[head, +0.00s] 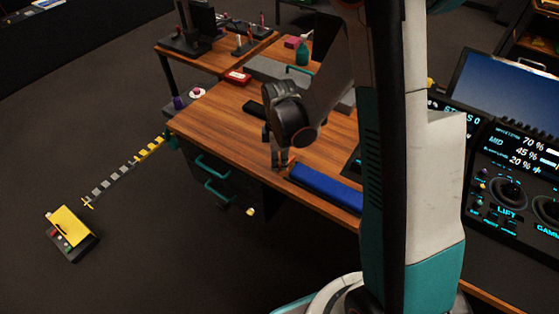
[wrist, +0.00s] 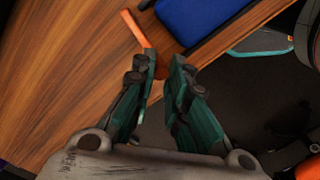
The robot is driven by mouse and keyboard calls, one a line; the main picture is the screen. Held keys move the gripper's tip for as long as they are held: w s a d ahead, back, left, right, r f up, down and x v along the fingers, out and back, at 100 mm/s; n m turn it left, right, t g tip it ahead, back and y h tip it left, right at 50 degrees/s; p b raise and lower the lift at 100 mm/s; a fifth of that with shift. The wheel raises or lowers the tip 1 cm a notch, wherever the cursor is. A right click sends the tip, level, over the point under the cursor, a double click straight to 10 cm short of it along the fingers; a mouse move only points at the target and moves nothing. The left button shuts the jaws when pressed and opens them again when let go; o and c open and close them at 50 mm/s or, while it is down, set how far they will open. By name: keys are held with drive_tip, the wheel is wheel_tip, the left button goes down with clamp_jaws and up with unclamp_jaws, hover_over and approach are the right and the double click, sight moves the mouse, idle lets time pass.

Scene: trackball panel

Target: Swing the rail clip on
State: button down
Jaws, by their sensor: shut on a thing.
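An orange clip (wrist: 135,28) shows in the wrist view as a narrow bar at the wooden desk's edge. More orange shows between my teal fingers. My gripper (wrist: 164,64) is shut on the clip; the fingers hide much of it. In the head view my gripper (head: 279,162) points down at the desk's front edge, at the left end of a blue pad (head: 325,188). The pad also shows at the top of the wrist view (wrist: 200,18), close to the clip. I cannot tell whether the clip touches the desk edge.
The wooden desk (head: 215,120) has teal drawer handles (head: 212,165) below its front edge. A red box (head: 238,77) and a green bottle (head: 302,52) stand farther back. A control panel (head: 510,190) is at the right. A yellow-topped box (head: 70,228) lies on the open floor at left.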

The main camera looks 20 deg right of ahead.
sight(280, 165)
drive_tip(key=c, duration=1.5)
unclamp_jaws()
drive_tip(key=shift+c, duration=0.2)
wheel_tip(280, 165, up, 12)
